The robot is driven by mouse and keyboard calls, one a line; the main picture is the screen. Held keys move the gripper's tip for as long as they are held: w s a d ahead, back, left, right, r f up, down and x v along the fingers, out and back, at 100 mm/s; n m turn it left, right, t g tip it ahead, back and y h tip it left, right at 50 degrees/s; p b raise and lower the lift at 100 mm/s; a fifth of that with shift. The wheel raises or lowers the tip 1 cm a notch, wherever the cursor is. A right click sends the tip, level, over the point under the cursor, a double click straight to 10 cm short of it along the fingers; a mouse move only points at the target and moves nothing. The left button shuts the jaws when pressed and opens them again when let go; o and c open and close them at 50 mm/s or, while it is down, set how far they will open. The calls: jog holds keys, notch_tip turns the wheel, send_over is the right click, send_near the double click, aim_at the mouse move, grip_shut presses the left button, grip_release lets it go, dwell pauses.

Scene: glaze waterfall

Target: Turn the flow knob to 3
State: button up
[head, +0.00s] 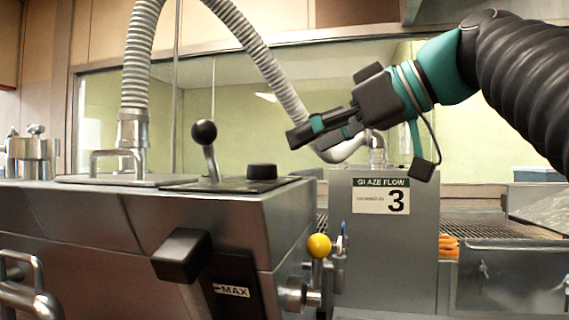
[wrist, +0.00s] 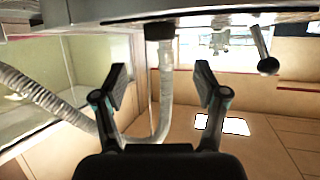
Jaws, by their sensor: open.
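The flow knob seems to be the short black round knob (head: 262,171) on the dark plate on top of the steel machine. It also shows in the wrist view (wrist: 158,32), at the top and between the fingers, upside down. No pointer or scale on it can be read. A sign (head: 381,196) reading "GLAZE FLOW 3" is on a steel box to the right. My gripper (head: 308,138) is above and right of the knob, apart from it, pointing left and slightly down. In the wrist view my gripper (wrist: 162,78) has its fingers spread, with nothing held.
A lever with a black ball (head: 204,133) stands left of the knob. A ribbed hose (head: 247,42) arches behind. A black block handle (head: 181,256) by a "MAX" label and a yellow ball handle (head: 319,245) are on the front. A grate (head: 478,224) is at right.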

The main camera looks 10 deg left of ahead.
aim_at(262, 171)
jog(key=x, duration=0.9)
jog(key=shift+c, duration=0.2)
jog(key=c, duration=1.1)
